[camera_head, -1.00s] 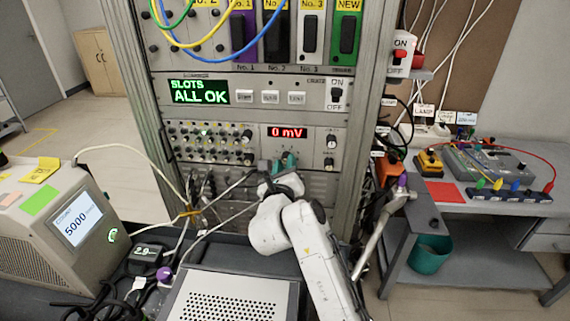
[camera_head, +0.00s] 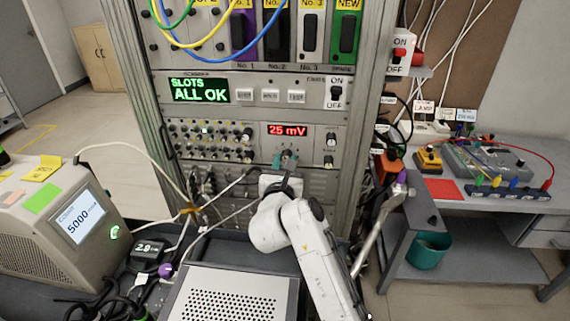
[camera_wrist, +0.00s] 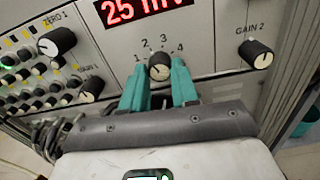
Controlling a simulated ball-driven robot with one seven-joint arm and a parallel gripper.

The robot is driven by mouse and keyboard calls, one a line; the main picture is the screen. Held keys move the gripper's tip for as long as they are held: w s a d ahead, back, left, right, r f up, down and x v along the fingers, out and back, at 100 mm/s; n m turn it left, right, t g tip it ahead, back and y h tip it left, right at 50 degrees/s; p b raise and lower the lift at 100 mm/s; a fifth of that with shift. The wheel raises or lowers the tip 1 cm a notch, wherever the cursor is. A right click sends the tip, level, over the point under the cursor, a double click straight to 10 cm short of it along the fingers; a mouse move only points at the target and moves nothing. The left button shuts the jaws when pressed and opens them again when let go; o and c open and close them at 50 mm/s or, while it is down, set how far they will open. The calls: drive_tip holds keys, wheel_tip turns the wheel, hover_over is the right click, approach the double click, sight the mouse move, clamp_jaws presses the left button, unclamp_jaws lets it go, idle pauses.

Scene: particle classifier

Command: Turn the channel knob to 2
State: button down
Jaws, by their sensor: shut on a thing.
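The channel knob (camera_wrist: 159,65) is a small black knob with a pale face on the rack panel, below the red display. The numbers 1, 2, 3 and 4 run in an arc around it in the wrist view. My gripper (camera_wrist: 159,80) is shut on it, with one teal finger on each side. In the head view my gripper (camera_head: 285,161) meets the panel just below the display, and the knob is mostly hidden there. I cannot tell surely which number the knob points to. The red display (camera_head: 287,131) reads 25 mV.
The GAIN 2 knob (camera_wrist: 256,54) is to the right and the ZERO 1 knob (camera_wrist: 57,42) to the left. Several small knobs fill the panel's left part. Cables (camera_head: 205,205) hang left of my arm. A grey perforated box (camera_head: 232,297) stands in front.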

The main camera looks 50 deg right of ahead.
idle(0.4)
drive_tip(key=c, duration=0.8)
unclamp_jaws()
drive_tip(key=shift+c, duration=0.2)
drive_tip(key=b+v, duration=0.2)
drive_tip(key=v, duration=0.9)
